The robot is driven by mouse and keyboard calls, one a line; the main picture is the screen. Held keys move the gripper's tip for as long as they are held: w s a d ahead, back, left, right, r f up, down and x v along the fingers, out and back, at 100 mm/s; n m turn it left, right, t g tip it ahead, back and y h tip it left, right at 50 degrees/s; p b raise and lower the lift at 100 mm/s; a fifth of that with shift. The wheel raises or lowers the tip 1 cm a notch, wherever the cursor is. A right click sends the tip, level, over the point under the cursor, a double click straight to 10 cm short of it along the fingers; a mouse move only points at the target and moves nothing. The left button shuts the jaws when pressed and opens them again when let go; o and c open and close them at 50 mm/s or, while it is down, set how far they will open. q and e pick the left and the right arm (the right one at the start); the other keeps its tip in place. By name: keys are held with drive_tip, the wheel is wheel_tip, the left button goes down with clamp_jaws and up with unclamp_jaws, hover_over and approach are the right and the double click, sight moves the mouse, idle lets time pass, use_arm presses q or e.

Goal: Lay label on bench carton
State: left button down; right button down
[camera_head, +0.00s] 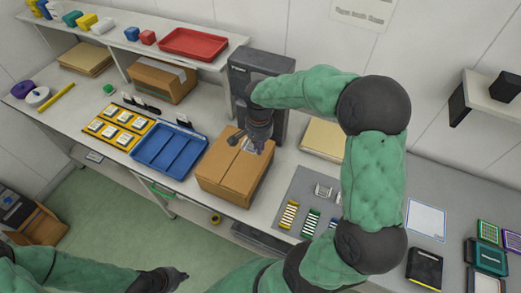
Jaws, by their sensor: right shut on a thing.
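The brown bench carton (226,176) stands closed on the bench. My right gripper (256,147) points down over the far part of its top. It is shut on a white label (247,146), which is small and partly hidden by the fingers. I cannot tell whether the label touches the carton. My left gripper (178,276) is low at the bottom of the view, in front of the bench and away from the carton. Its fingers are too small and dark to tell open from shut.
A black machine (262,65) stands right behind the carton. A blue tray (169,149) lies close on its left, and a grey mat (302,187) with small coloured items on its right. Another carton (161,81) sits under the shelf with the red tray (193,43).

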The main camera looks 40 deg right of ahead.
hover_over(262, 156)
drive_tip(key=f, duration=0.5)
drive_tip(key=shift+a+f, duration=0.15)
drive_tip(key=shift+a, duration=0.05)
drive_tip(key=shift+w+d+f, duration=0.1)
drive_tip(key=shift+f, duration=0.8)
drive_tip(key=shift+w+d+f, duration=0.1)
drive_tip(key=shift+f, duration=0.75)
drive_tip(key=shift+f+b, duration=0.2)
drive_tip(key=shift+b, duration=0.15)
drive_tip(key=c, duration=1.3)
unclamp_jaws()
drive_tip(key=shift+r, duration=0.1)
wheel_tip(262, 156, up, 12)
drive_tip(key=shift+r+p, duration=0.1)
drive_tip(key=shift+p, duration=0.45)
